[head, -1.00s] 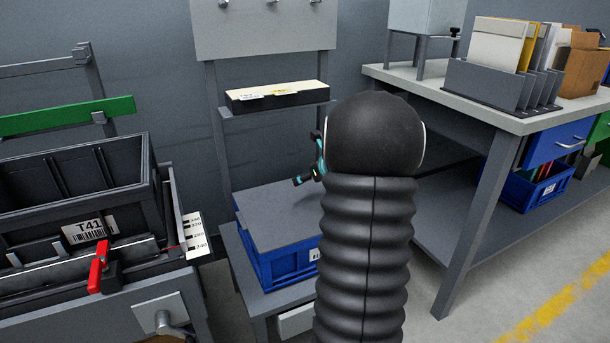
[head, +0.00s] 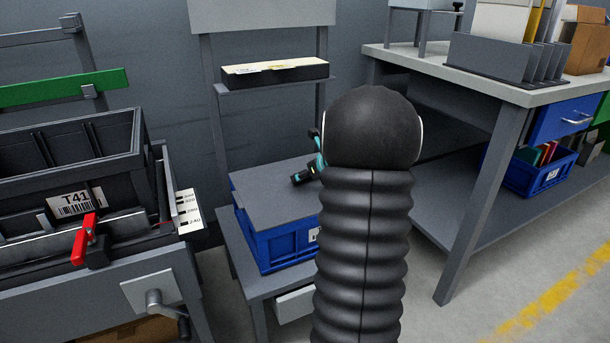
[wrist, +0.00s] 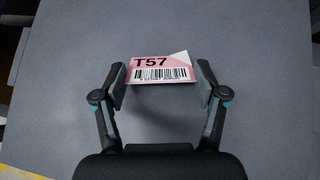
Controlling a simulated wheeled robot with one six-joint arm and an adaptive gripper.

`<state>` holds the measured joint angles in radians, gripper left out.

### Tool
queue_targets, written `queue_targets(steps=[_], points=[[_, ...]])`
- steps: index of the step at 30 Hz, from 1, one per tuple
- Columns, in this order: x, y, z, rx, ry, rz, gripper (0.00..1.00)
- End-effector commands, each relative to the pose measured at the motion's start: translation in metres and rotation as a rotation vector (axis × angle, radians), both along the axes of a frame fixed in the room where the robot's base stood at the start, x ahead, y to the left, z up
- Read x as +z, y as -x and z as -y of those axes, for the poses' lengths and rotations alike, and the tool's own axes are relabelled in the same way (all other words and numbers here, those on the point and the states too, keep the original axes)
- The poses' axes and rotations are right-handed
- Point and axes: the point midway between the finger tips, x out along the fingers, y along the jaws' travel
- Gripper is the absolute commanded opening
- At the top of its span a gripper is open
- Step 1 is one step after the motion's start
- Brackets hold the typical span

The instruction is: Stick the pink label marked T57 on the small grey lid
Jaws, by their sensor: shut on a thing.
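The grey lid (head: 265,207) lies flat on a blue crate, left of my arm in the head view. It fills most of the wrist view (wrist: 60,70). The pink label (wrist: 168,75), marked T57 over a barcode with one pale corner, is held between the fingertips of my gripper (wrist: 161,84) and faces the camera. The lid is right behind it; I cannot tell whether the label touches it. In the head view part of my gripper (head: 306,174) shows low over the lid; my arm hides the rest and the label.
The blue crate (head: 278,248) stands on a grey stand with a shelf holding a card tray (head: 275,73) above. A black bin (head: 65,160) labelled T41 and a red clamp handle (head: 84,238) are at left. A grey workbench (head: 430,62) is at right.

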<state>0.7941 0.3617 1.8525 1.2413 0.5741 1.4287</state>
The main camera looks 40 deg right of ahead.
Motion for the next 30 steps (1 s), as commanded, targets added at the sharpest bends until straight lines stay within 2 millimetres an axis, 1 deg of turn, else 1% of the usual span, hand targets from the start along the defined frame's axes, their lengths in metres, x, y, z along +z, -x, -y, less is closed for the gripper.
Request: queue_targets(steps=[1,2,3,4,13,16,30], points=[[0.0,0.0,0.0,0.0,0.0,0.0,0.79],[0.0,0.0,0.0,0.0,0.0,0.0,0.87],[0.0,0.0,0.0,0.0,0.0,0.0,0.97],[0.0,0.0,0.0,0.0,0.0,0.0,1.0],[0.0,0.0,0.0,0.0,0.0,0.0,1.0],[0.004,0.003,0.0,0.0,0.0,0.0,1.0],[0.03,0.033,-0.002,0.001,0.001,0.0,1.0]])
